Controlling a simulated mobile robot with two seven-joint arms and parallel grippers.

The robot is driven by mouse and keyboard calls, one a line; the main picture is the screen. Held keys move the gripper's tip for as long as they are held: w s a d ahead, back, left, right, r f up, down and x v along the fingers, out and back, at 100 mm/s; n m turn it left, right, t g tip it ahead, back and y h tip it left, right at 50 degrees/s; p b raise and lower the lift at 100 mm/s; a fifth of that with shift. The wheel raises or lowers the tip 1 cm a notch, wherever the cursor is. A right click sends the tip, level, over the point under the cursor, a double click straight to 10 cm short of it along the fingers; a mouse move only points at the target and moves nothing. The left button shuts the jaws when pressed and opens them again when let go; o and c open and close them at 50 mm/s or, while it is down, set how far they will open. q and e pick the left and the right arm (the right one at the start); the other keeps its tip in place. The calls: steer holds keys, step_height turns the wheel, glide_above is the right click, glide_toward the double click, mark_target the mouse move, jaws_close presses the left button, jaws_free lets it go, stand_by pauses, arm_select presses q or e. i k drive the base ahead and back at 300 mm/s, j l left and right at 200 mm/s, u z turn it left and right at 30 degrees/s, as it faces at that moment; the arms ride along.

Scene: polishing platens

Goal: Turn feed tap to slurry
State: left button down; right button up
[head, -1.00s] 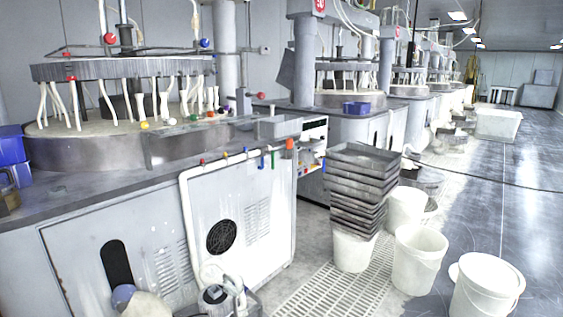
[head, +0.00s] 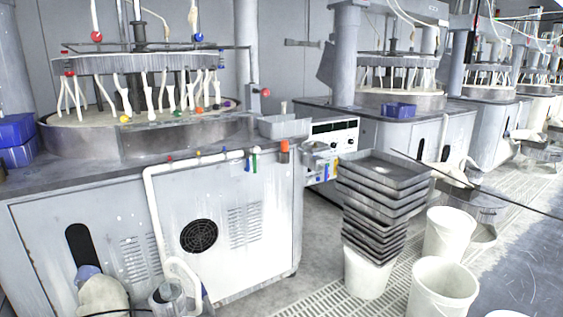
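Neither of my grippers shows in the head view. The nearest polishing machine (head: 70,190) stands at the left, with a round platen (head: 75,140) under a grey ring of hanging white hoses. A red knob (head: 97,36) and a blue knob (head: 199,37) sit on the pipework above it. Another red knob (head: 266,92) is on a post at the platen's right. A white pipe (head: 152,215) runs along the machine's front edge and down its panel, with small red, yellow, green and blue fittings along it. I cannot tell which of these is the feed tap, or its setting.
A stack of grey trays (head: 385,172) on a white bucket (head: 366,275) stands right of the machine. More white buckets (head: 443,290) stand on the right. A floor grating (head: 300,305) lies in front. Grey floor between machine and stack is clear.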

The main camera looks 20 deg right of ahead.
mark_target(255, 155)
steer(key=i+l, duration=1.05)
steer(key=l, duration=0.15)
steer(key=i+j+u, duration=0.05)
